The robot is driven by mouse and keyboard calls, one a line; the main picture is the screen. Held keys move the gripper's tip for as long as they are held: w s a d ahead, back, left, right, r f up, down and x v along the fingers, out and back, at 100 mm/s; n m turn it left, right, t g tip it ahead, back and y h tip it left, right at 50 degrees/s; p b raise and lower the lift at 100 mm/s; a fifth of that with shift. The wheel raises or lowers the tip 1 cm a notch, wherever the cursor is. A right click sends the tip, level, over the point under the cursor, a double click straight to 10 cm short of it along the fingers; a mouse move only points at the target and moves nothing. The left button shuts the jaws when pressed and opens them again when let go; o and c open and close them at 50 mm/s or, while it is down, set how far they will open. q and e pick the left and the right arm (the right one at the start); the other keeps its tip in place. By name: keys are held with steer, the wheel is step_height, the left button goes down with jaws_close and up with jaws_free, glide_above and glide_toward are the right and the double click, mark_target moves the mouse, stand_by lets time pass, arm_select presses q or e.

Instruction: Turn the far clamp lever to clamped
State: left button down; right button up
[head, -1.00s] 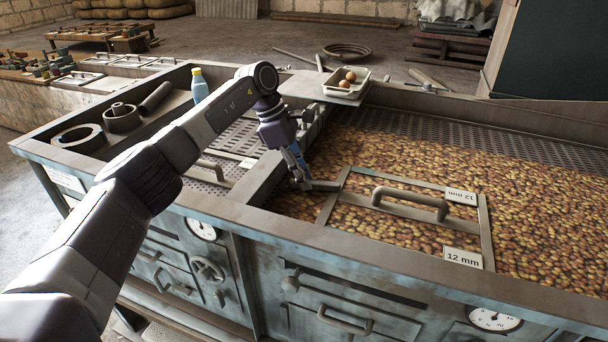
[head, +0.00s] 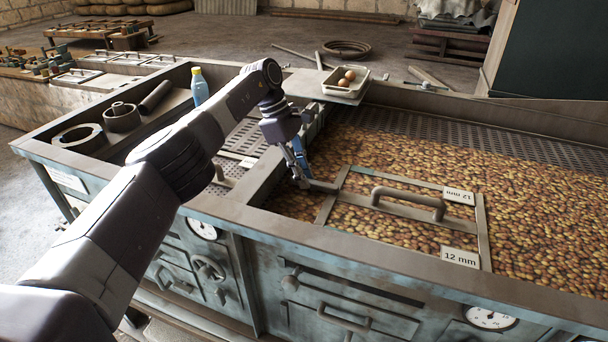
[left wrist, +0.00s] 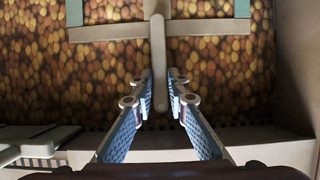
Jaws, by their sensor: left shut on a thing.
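A grey clamp lever (head: 325,187) sticks out from the left edge of the 12 mm screen frame (head: 326,208), low over the brown nuts. My left gripper (head: 304,184) reaches down to its free end and is shut on it. In the left wrist view the lever (left wrist: 158,55) runs straight down from the frame bar (left wrist: 105,33), and its rounded end lies between the two fingers of my left gripper (left wrist: 160,100). Teal marks show on the frame on both sides of the lever. My right gripper is not in view.
A metal divider wall (head: 262,178) stands close to the left of the gripper. The screen's raised handle (head: 408,201) lies to the right. Space above the nuts is open.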

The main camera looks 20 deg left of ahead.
arm_select(q)
steer(key=shift+r, duration=0.1)
steer(key=c, duration=1.9)
jaws_free()
steer(key=shift+s+n+t+b, duration=0.15)
steer(key=shift+n+t+b, duration=0.2)
steer(key=shift+n, duration=0.25)
